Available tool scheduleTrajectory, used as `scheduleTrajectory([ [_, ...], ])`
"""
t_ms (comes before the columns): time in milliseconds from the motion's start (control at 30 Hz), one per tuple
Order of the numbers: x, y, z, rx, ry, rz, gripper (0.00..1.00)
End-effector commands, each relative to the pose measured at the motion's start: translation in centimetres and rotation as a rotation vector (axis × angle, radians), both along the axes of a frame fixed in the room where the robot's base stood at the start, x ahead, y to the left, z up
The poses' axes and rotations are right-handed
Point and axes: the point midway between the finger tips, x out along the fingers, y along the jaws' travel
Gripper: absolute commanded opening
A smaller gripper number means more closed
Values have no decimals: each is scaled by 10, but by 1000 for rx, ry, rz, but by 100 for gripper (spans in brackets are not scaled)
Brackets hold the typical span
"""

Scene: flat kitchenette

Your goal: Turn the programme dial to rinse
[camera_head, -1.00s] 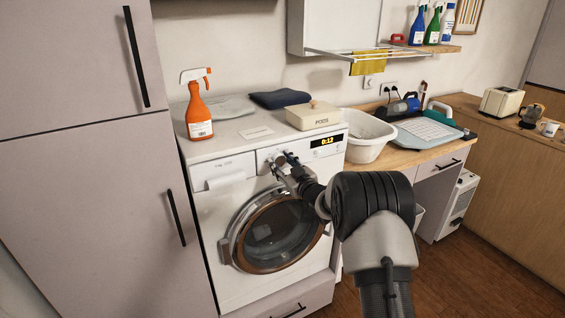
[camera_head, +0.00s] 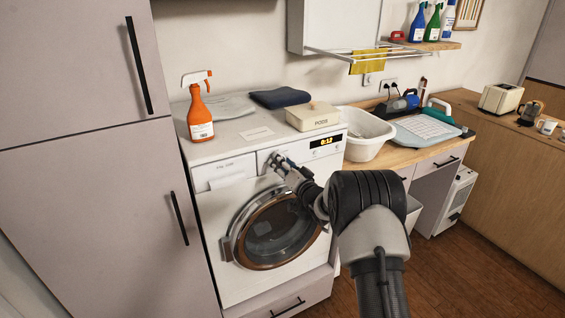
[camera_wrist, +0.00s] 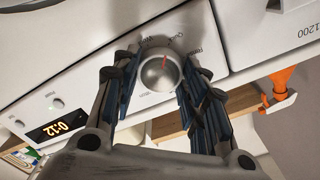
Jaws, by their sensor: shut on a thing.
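The programme dial (camera_wrist: 158,72) is a round silver knob with a red pointer line, on the white front panel of the washing machine (camera_head: 225,200). In the wrist view its red line points up towards the printed labels, close to "Quick". Another label to the right is partly hidden by a finger, so I cannot read it fully. My gripper (camera_wrist: 162,70) is shut on the dial, one finger on each side. In the head view my gripper (camera_head: 277,161) is at the panel above the round door and hides the dial.
The lit display (camera_wrist: 57,130) reads 0:12, with buttons beside it. On the machine top stand an orange spray bottle (camera_head: 199,110), a folded dark cloth (camera_head: 279,98) and a cream box (camera_head: 312,118). A white basin (camera_head: 367,150) sits to the right.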

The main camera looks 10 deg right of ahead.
Motion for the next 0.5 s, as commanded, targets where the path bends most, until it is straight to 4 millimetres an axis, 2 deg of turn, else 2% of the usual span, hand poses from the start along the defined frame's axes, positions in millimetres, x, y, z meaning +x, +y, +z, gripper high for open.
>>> scheduleTrajectory([
  [500,0,0,3,464,148,0,16],
])
